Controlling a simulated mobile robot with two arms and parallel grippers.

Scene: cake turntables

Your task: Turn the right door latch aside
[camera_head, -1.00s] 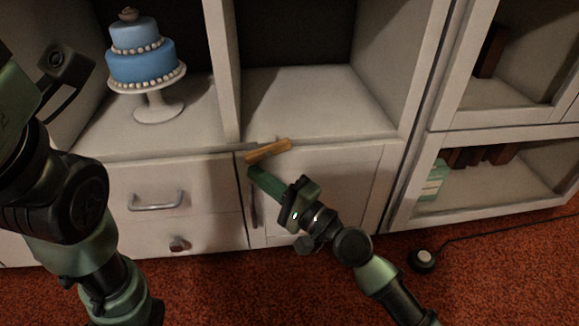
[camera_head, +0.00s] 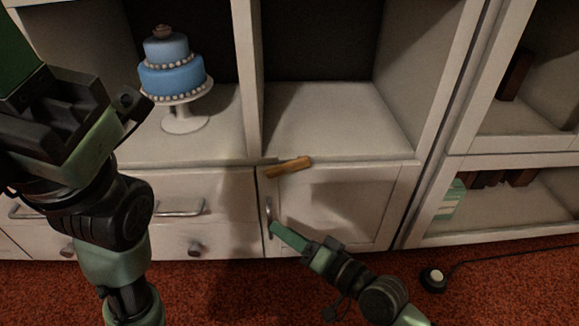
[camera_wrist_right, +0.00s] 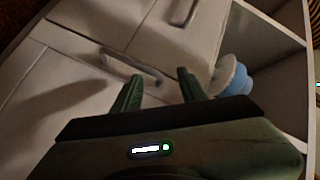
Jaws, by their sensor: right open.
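The brown wooden latch (camera_head: 289,166) lies across the top edge of the white right door (camera_head: 340,205), slightly tilted, its right end higher. My right gripper (camera_head: 273,229) is below the latch, apart from it, close to the door's upright metal handle (camera_head: 268,210). I cannot tell whether it touches the handle. In the right wrist view the right gripper (camera_wrist_right: 160,88) has its two green fingers spread with nothing between them. The latch cannot be made out there. My left arm fills the left of the head view; its jaws are not clear.
A blue two-tier cake (camera_head: 170,68) stands on a white cake stand (camera_head: 184,120) in the left compartment. Drawers with a metal handle (camera_head: 182,209) are left of the door. The right compartment shelf (camera_head: 340,120) is empty. A round black-and-white device (camera_head: 433,279) lies on the red carpet.

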